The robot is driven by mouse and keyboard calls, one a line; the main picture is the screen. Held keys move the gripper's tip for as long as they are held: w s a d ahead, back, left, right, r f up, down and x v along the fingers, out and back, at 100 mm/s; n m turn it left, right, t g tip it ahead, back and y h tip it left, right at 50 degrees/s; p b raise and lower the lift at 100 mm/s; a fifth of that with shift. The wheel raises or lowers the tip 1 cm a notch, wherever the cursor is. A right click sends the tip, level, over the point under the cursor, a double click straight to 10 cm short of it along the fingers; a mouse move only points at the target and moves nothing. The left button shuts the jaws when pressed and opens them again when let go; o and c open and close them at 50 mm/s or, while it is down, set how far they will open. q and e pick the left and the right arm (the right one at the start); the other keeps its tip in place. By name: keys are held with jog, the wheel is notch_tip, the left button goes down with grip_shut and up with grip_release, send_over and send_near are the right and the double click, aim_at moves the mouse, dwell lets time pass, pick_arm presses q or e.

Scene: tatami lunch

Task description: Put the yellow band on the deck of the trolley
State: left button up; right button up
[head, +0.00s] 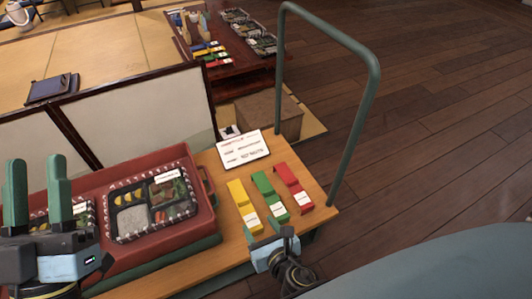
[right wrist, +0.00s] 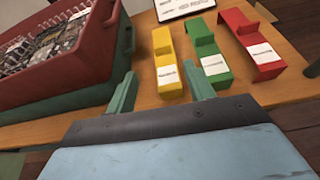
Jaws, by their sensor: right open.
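The yellow band (head: 243,204) is a bent strip with a white label, lying on the wooden deck of the trolley (head: 208,160). It is leftmost of three bands and also shows in the right wrist view (right wrist: 167,68). My right gripper (right wrist: 163,88) is open and empty, its green fingers just short of the yellow and green bands. My left gripper (head: 38,185) is open and empty, with fingers pointing up, in front of the red crate's left part.
A green band (head: 268,196) and a red band (head: 292,187) lie right of the yellow one. A white printed card (head: 243,149) is behind them. A red crate (head: 207,222) with lunch boxes stands left. The trolley's green handle (head: 367,110) rises at the right.

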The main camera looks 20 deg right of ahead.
jog(key=w+a+r+m+t+y, duration=0.1)
jog(key=w+r+m+t+y, duration=0.1)
jog(key=r+m, duration=0.7)
jog(key=w+r+m+t+y, duration=0.1)
jog(key=r+m+t+y, duration=0.15)
jog(key=r+m, duration=0.6)
jog(key=s+d+r+m+t+y, duration=0.1)
jog(key=s+r+m+t, duration=0.1)
jog(key=r+m, duration=0.5)
jog(key=s+d+r+m+t+y, duration=0.1)
jog(key=r+m+t, duration=0.3)
jog(key=r+m, duration=0.4)
notch_tip(320, 180, up, 7)
jog(key=shift+s+d, duration=0.2)
jog(key=shift+s, duration=0.65)
